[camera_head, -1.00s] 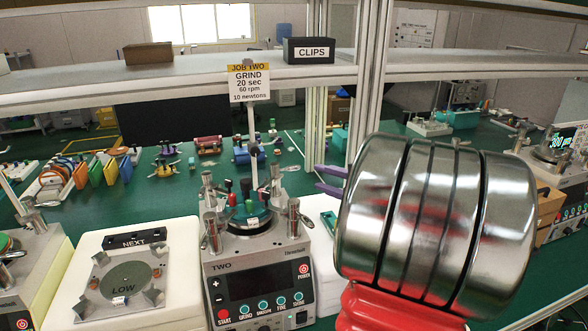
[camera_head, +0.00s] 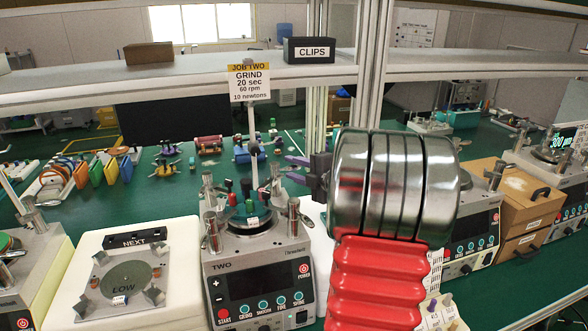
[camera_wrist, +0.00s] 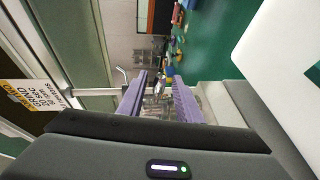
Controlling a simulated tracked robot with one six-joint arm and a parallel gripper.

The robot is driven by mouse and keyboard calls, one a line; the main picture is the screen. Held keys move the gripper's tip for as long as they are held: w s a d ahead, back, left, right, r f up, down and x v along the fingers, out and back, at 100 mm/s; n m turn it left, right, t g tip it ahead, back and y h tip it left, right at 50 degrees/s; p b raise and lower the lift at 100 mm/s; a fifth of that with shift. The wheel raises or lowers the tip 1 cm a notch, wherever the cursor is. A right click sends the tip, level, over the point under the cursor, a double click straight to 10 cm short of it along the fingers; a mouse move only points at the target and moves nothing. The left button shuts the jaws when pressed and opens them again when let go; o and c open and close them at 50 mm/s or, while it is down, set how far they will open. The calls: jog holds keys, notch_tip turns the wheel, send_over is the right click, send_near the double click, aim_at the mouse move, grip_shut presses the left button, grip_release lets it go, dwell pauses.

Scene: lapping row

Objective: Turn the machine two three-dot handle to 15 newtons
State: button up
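Machine two (camera_head: 258,285) stands in the middle of the head view, with a dark display and a row of buttons. On its top are upright metal posts with levers and small red, green and black knobs (camera_head: 247,195). Any dots on the handles are too small to read, so I cannot tell which is the three-dot one. My gripper (camera_head: 290,170) has purple fingers, apart and empty, just right of and above the machine's right post (camera_head: 293,215), pointing left. In the wrist view my gripper (camera_wrist: 160,78) is open, with metal parts blurred beyond the fingertips.
A card (camera_head: 248,84) above machine two reads grind, 20 sec, 60 rpm, 10 newtons. A white block with a LOW plate (camera_head: 126,279) stands left. A shelf (camera_head: 200,85) with a CLIPS box (camera_head: 308,50) runs above. A wooden drawer box (camera_head: 515,190) is right.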

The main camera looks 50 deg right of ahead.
jog(key=shift+w, duration=0.1)
jog(key=shift+c, duration=0.3)
grip_shut()
dwell(0.4)
